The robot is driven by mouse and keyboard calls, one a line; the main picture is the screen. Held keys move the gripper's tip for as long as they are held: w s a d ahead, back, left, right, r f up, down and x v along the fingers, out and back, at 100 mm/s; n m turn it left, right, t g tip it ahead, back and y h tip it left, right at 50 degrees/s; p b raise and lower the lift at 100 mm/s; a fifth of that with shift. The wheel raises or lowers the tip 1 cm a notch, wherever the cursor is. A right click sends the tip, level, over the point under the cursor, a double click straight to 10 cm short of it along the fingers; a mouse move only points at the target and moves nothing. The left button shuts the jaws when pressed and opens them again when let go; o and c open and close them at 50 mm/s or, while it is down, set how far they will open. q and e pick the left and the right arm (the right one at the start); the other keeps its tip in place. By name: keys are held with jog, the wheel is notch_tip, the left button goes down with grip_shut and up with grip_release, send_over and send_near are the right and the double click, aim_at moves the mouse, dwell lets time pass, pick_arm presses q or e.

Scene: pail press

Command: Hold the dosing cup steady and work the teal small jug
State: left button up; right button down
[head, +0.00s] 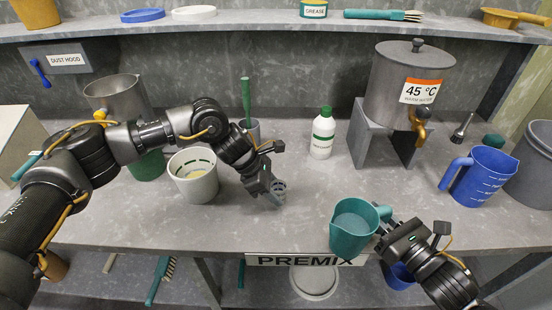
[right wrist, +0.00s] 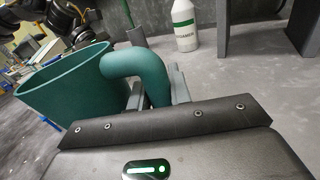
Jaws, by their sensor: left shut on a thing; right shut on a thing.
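The teal small jug (head: 345,240) is near the front edge of the bench, above the PREMIX label. Its mouth faces up and a paler surface shows inside. My right gripper (head: 383,229) is shut on its handle, on the jug's right side. The right wrist view shows the jug (right wrist: 62,88) and its curved handle between the fingers (right wrist: 152,92). The dosing cup (head: 279,187) is a small grey cup near the middle of the bench. My left gripper (head: 270,188) is shut on it and partly hides it. The jug and cup are apart.
A white pail (head: 194,184) with pale contents stands left of the dosing cup. A green-capped bottle (head: 321,138) and a dispenser marked 45 °C (head: 392,85) stand behind. A blue measuring jug (head: 484,178) is at the right. Bench between cup and teal jug is clear.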

jog(key=shift+r, duration=0.1)
jog(key=w+a+r+n+g+y, duration=0.5)
jog(key=w+a+r, duration=0.3)
jog(key=a+r, duration=0.4)
jog(key=w+a+r+n+g+y, duration=0.45)
jog(key=w+a+r+g, duration=0.25)
jog(key=w+a+r, duration=0.3)
jog(key=w+a+r+n+g, duration=0.1)
jog(key=w+a+r, duration=0.1)
jog(key=w+a, duration=0.35)
jog(key=w+f+t, duration=0.1)
jog(key=w+f, duration=0.1)
jog(key=f, duration=0.5)
jog(key=w+d+f+m+t, duration=0.1)
jog(key=w+f, duration=0.1)
jog(key=f, duration=0.6)
jog(key=shift+w+h, duration=0.4)
jog(key=shift+h, duration=0.05)
jog(key=shift+m, duration=0.25)
